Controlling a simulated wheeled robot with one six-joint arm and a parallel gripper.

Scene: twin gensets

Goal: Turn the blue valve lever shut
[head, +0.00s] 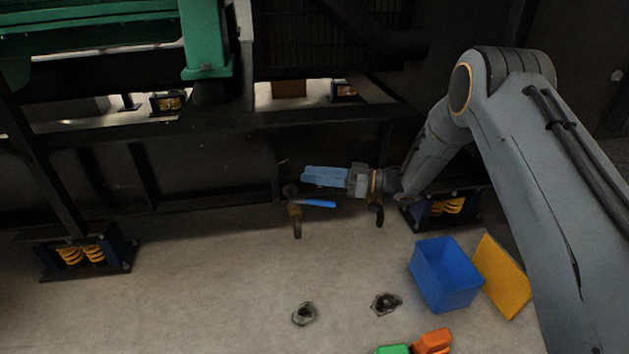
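The blue valve lever (318,203) is a short bright blue handle. It extends to the right from the top of a small valve on a bent pipe (296,213) in front of the dark genset frame. My gripper (305,176) reaches in from the right, with its light blue fingers pointing left. In the picture the fingers lie just above the lever, with a small gap between them. I cannot tell the distance in depth. The fingers overlap from this side, so their opening is hidden. Nothing shows held in them.
A second bent pipe (379,212) stands right of the valve, below my wrist. A blue bin (446,274) and a yellow panel (502,276) are on the floor at right. Orange (433,341) and green (392,349) objects lie at the bottom. Floor at left is mostly clear.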

